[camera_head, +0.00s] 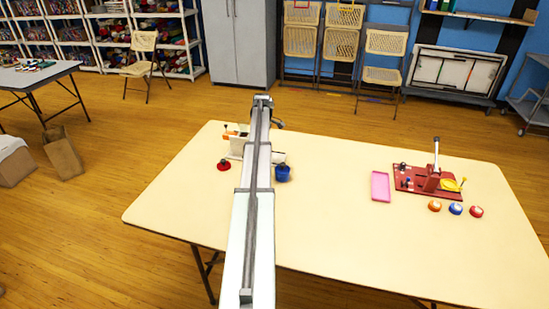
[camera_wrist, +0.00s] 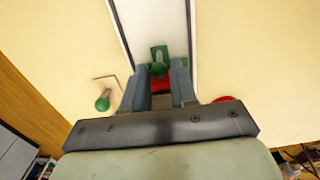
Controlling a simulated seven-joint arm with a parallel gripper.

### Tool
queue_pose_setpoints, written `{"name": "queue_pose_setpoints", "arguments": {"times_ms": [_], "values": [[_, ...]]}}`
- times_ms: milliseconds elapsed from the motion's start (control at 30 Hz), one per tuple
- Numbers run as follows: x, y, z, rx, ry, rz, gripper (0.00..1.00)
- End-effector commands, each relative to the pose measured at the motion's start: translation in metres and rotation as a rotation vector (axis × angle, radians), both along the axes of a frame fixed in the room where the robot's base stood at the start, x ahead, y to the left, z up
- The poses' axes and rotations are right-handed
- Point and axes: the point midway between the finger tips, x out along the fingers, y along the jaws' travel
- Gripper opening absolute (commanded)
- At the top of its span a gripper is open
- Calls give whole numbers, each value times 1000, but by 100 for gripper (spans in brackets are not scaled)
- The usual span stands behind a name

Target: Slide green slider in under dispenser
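In the wrist view, my gripper (camera_wrist: 162,80) points at a green piece with a rounded knob (camera_wrist: 159,60), probably the green slider. The two fingers are apart, one on each side of the knob's near end; whether they touch it cannot be told. A second green knob (camera_wrist: 102,102) stands apart to the left. The slider cannot be made out there.
A red round piece (camera_head: 223,165) and a blue cup (camera_head: 283,174) stand on either side of my arm. Farther right on the table (camera_head: 340,230) are a pink tray (camera_head: 380,187), a red press (camera_head: 432,182) and several small coloured pieces. The table's front middle is clear.

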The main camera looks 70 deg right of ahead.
Motion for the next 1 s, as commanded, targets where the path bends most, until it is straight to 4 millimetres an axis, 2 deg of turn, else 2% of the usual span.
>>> {"name": "queue_pose_setpoints", "arguments": {"times_ms": [33,133,467,1000], "values": [[0,0,0,0,0,0,32],[-1,0,0,0,1,0,41],[-1,0,2,0,1,-1,41],[-1,0,42,0,2,-1,41]]}}
